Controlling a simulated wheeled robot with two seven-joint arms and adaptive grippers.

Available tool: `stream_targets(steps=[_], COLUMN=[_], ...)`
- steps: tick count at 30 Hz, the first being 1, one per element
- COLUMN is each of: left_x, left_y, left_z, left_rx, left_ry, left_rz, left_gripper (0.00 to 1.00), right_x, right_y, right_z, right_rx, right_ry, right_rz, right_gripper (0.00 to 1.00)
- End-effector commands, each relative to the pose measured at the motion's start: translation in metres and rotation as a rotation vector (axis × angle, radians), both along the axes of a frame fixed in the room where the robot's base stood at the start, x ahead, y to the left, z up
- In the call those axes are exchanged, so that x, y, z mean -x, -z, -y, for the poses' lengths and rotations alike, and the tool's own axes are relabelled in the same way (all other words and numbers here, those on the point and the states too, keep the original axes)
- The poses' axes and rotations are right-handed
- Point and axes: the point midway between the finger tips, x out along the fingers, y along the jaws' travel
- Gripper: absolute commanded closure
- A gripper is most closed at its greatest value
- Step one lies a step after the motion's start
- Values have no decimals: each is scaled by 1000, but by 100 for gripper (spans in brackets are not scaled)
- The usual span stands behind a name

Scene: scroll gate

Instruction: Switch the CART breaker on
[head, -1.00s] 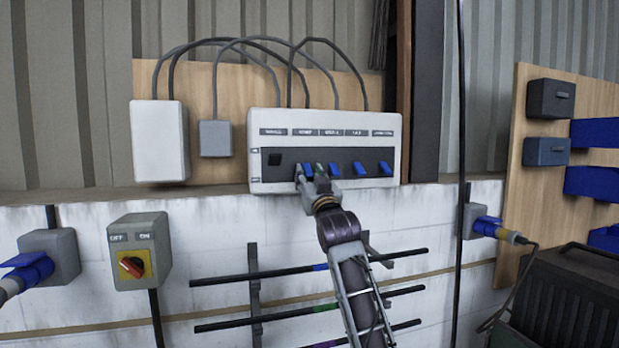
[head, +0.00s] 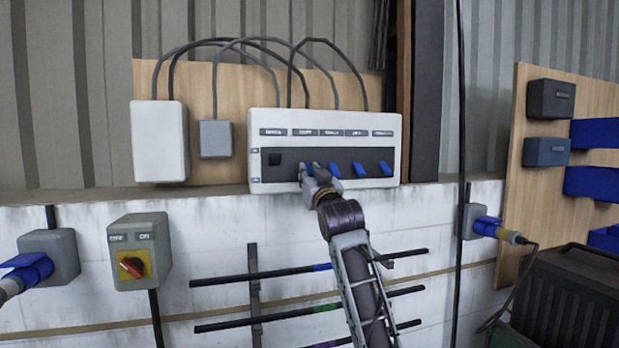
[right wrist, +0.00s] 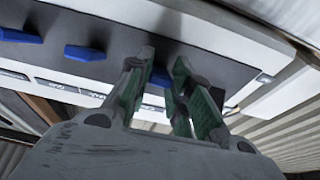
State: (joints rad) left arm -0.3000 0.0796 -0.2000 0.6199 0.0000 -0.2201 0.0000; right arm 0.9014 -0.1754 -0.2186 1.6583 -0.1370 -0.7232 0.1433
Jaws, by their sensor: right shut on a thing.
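The white breaker panel (head: 325,122) is on the wall, with a dark strip holding a row of switches under small labels I cannot read clearly. My right gripper (head: 310,172) is at the strip, over the second switch from the left. In the right wrist view its two fingers (right wrist: 160,90) stand on either side of a blue breaker lever (right wrist: 158,78), shut on it. The fingers partly hide this lever, so I cannot tell its position. Other blue levers (head: 359,168) to the right point down. My left gripper is not in view.
A grey box with a red knob (head: 131,267) is lower left. A rack with dark rods (head: 255,292) is below the panel. A thin dark vertical pole (head: 460,120) stands to the right.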

Motion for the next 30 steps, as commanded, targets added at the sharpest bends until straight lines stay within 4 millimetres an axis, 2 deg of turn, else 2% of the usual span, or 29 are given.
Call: stream_targets(steps=[30], left_x=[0], left_y=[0], left_z=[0], left_rx=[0], left_ry=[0], left_rz=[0], left_gripper=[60], right_x=[5], right_y=[-24], right_z=[1], right_rx=[86], right_ry=[0], right_rz=[-432], right_gripper=[100])
